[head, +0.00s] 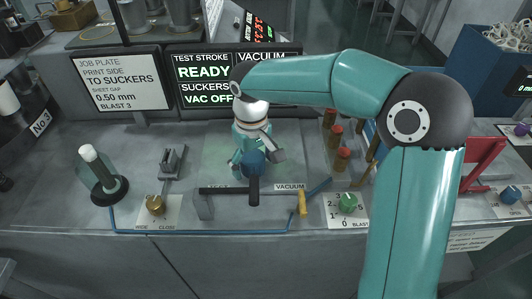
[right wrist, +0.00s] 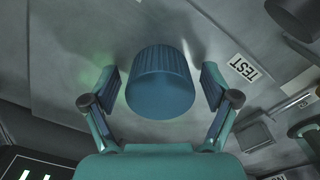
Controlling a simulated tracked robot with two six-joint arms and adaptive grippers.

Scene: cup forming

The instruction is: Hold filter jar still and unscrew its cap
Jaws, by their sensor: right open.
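The blue ribbed cap (right wrist: 160,82) of the filter jar shows from above in the right wrist view, between the two fingers of my right gripper (right wrist: 160,88). The fingers are spread, with a gap on each side of the cap. In the head view the blue cap (head: 254,163) is just below my right gripper (head: 256,153), near the middle of the bench. The jar body is mostly hidden under the cap and gripper. My left gripper is not in view.
A clear cylinder with a white top (head: 101,176) stands on the left. A brass knob (head: 155,205), a green dial (head: 347,202) and a yellow lever (head: 302,202) are near the front. Red-capped posts (head: 342,160) stand right of the jar. Display screens (head: 207,79) line the back.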

